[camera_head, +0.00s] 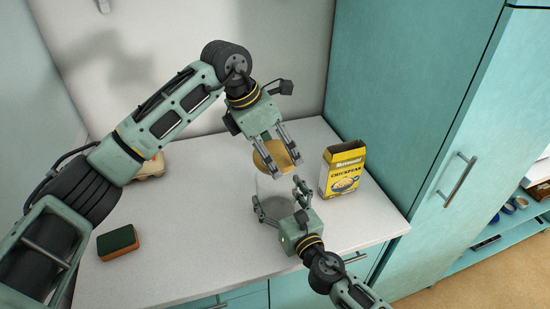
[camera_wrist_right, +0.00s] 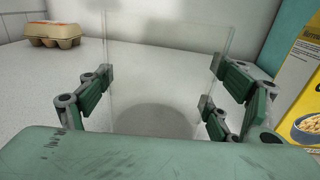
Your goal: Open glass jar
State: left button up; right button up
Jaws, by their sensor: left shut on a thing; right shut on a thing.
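The clear glass jar (camera_head: 272,188) stands on the white counter, its transparent walls hard to make out. Its round golden-tan lid (camera_head: 266,157) shows at the top of the jar; I cannot tell whether it is seated or slightly raised. My left gripper (camera_head: 287,166) reaches down from above, its fingers shut on the lid and partly covering it. My right gripper (camera_head: 279,198) is low at the front, its fingers shut around the glass body from both sides. In the right wrist view the glass (camera_wrist_right: 155,75) stands between the fingers (camera_wrist_right: 158,95), and the lid is out of sight.
A yellow chickpeas box (camera_head: 342,170) stands close to the right of the jar. A green and orange sponge (camera_head: 118,242) lies at the left front. An egg carton (camera_head: 152,167) sits at the back left, partly behind my left arm. A tall teal cabinet (camera_head: 420,100) bounds the right side.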

jog(key=o, duration=1.6)
jog(key=shift+o, duration=0.2)
